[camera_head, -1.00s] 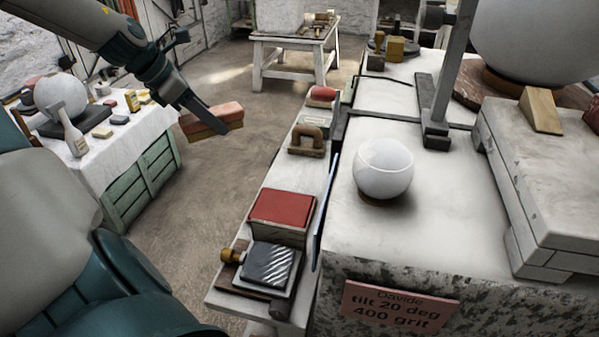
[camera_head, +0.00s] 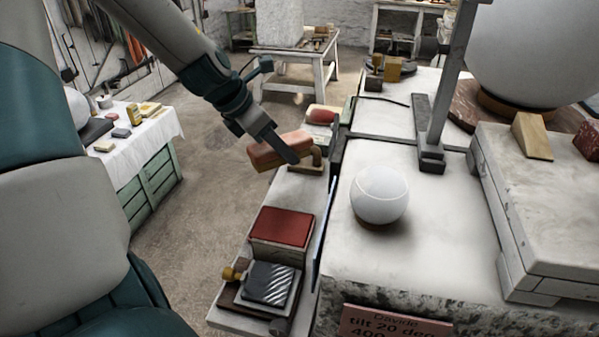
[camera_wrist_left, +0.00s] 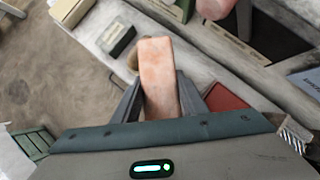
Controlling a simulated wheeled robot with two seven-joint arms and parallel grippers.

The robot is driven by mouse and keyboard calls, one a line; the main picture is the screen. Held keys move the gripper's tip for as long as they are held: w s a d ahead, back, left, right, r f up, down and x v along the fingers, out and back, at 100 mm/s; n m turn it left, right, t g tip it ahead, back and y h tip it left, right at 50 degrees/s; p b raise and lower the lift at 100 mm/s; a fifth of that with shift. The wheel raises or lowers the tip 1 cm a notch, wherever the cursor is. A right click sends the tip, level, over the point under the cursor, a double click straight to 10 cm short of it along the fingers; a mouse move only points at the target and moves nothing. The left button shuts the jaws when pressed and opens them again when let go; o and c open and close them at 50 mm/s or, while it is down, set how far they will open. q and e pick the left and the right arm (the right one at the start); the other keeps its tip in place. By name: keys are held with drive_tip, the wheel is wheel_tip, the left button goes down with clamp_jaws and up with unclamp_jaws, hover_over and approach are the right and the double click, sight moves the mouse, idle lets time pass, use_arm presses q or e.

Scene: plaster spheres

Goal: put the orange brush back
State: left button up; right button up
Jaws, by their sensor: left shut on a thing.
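In the left wrist view the orange brush (camera_wrist_left: 158,72) sticks out between the two dark fingers of the left gripper (camera_wrist_left: 160,95). My right gripper is not in view.
A red-topped block (camera_head: 282,227) and a striped metal plate (camera_head: 268,284) lie at the shelf's near end. A cloth-covered table (camera_head: 150,134) stands left.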

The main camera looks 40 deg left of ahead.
sight(292, 144)
use_arm(q)
drive_tip(key=d, duration=0.1)
drive_tip(key=w+d, duration=0.1)
drive_tip(key=d, duration=0.1)
drive_tip(key=shift+w, duration=0.3)
drive_tip(key=f, duration=0.2)
drive_tip(key=shift+w+d+f+p, duration=0.15)
drive_tip(key=shift+d+f+p, duration=0.05)
drive_tip(key=shift+f+p, duration=0.15)
drive_tip(key=shift+a+f, duration=0.15)
drive_tip(key=shift+f, duration=0.15)
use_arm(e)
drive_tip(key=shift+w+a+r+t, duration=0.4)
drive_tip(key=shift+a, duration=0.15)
use_arm(q)
wheel_tip(292, 144, down, 3)
drive_tip(key=shift+f, duration=0.1)
drive_tip(key=shift+d+f+p, duration=0.15)
drive_tip(key=shift+d+p, duration=0.05)
drive_tip(key=shift+p, duration=0.2)
drive_tip(key=shift+d+f, duration=0.1)
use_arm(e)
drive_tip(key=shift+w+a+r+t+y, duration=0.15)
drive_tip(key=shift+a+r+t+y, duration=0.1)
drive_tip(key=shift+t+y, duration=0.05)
